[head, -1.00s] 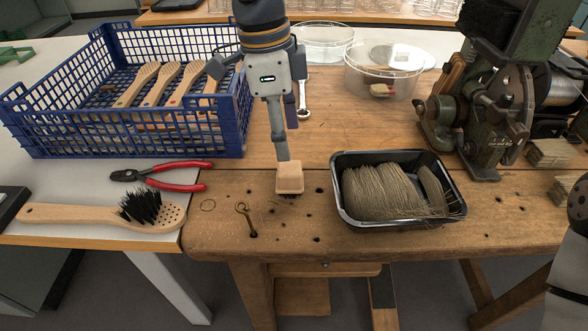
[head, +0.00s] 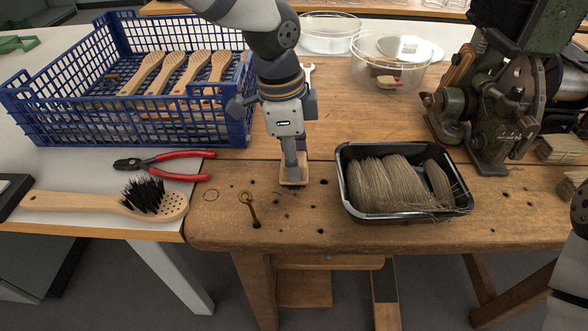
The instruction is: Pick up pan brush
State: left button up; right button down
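A small pale wooden block (head: 293,183), apparently the pan brush, sits on the wooden bench in the middle of the head view. Any bristles under it are hidden. My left gripper (head: 291,172) points straight down at the block, with its fingers overlapping the block's upper part in the picture. The fingers show edge-on, so I cannot tell whether they grip it. A longer wooden brush (head: 105,204) with black bristles facing up lies on the white table at the left. My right gripper is not in view; only part of my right arm shows at the right edge.
A black tray (head: 352,205) of tan fibres stands right of the block. A brass eye-pin (head: 252,213) lies to its left, with red-handled pliers (head: 165,163) farther left. A blue crate (head: 195,134) holds wooden handles behind. A green machine (head: 490,125) stands at the right.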

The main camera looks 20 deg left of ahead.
pick_arm(q)
grip_shut()
